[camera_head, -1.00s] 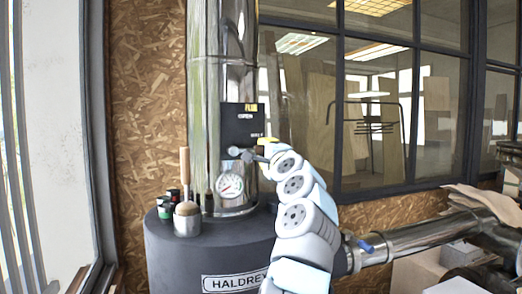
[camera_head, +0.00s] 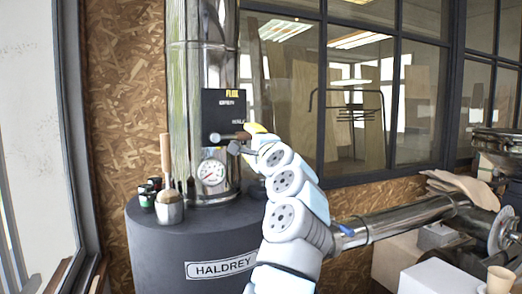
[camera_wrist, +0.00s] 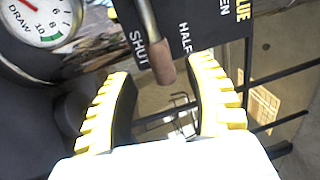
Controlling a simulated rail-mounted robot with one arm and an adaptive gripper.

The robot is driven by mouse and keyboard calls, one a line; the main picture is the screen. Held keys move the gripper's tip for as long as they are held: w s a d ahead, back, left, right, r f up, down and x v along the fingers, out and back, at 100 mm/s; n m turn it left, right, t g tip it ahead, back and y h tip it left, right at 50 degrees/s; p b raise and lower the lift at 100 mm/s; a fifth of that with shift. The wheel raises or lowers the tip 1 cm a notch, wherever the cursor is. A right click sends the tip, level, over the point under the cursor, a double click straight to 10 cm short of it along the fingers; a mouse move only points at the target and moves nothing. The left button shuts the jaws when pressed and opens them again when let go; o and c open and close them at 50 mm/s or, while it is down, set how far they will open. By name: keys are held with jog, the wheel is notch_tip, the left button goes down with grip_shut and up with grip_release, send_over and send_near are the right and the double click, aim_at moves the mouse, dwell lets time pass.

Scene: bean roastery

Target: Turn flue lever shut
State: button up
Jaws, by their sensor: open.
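The flue lever (camera_head: 230,136) sticks out to the right from its hub on a black plate (camera_head: 223,104) on the steel flue pipe. In the wrist view, its brown rounded grip (camera_wrist: 163,68) appears between the SHUT and HALF labels on the plate (camera_wrist: 195,22). My gripper (camera_head: 250,137) is at the lever's right end in the head view. In the wrist view, my gripper (camera_wrist: 160,68) is open, with one yellow ridged finger on each side of the grip and a gap on both sides. The exact contact point is hidden in the head view.
A draw gauge (camera_head: 211,172) sits just below the lever; it also shows in the wrist view (camera_wrist: 42,18). A wooden-handled scoop (camera_head: 168,205) and small tins (camera_head: 149,193) stand on the dark drum (camera_head: 155,250). A horizontal steel duct (camera_head: 400,220) runs to the right.

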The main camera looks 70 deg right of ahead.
jog(key=shift+s+a, duration=0.25)
jog(key=shift+a, duration=0.2)
jog(key=shift+s+a+f, duration=0.15)
jog(key=shift+s+a, duration=0.1)
jog(key=shift+s, duration=0.35)
jog(key=shift+s+a+f, duration=0.15)
jog(key=shift+s+a, duration=0.1)
jog(key=shift+a, duration=0.25)
jog(key=shift+v, duration=2.4)
jog(key=shift+a, duration=0.1)
